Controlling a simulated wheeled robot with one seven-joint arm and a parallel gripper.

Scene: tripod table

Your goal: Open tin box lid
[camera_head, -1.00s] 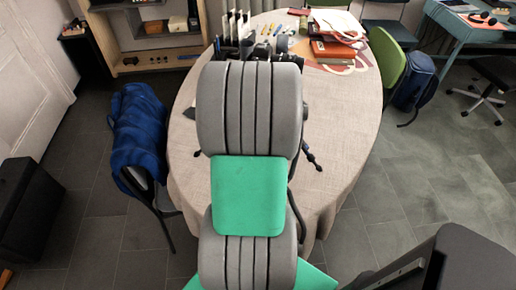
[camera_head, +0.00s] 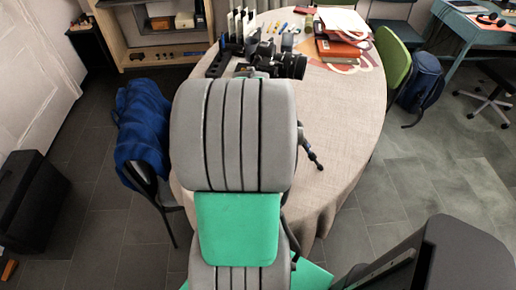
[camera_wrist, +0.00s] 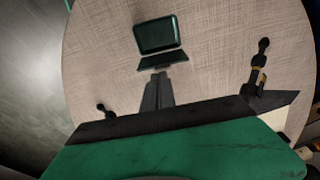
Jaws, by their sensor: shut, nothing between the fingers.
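The dark green tin box (camera_wrist: 157,36) is on the cloth in the wrist view. It shows two parts, a rimmed rectangular panel and a narrower dark panel (camera_wrist: 163,60) just below it. It looks open, but I cannot tell which part is the lid. My gripper (camera_wrist: 160,73) is shut and empty, its fingertips close to the narrower panel; I cannot tell whether they touch it. In the head view my arm hides the box and gripper.
The tablecloth-covered table (camera_head: 345,120) bears a black camera (camera_head: 283,65) and thin black legs (camera_head: 311,150). These legs (camera_wrist: 259,72) flank my gripper in the wrist view. Books (camera_head: 338,47) lie at the back. A chair with a blue cloth (camera_head: 142,122) stands left. The table's right side is clear.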

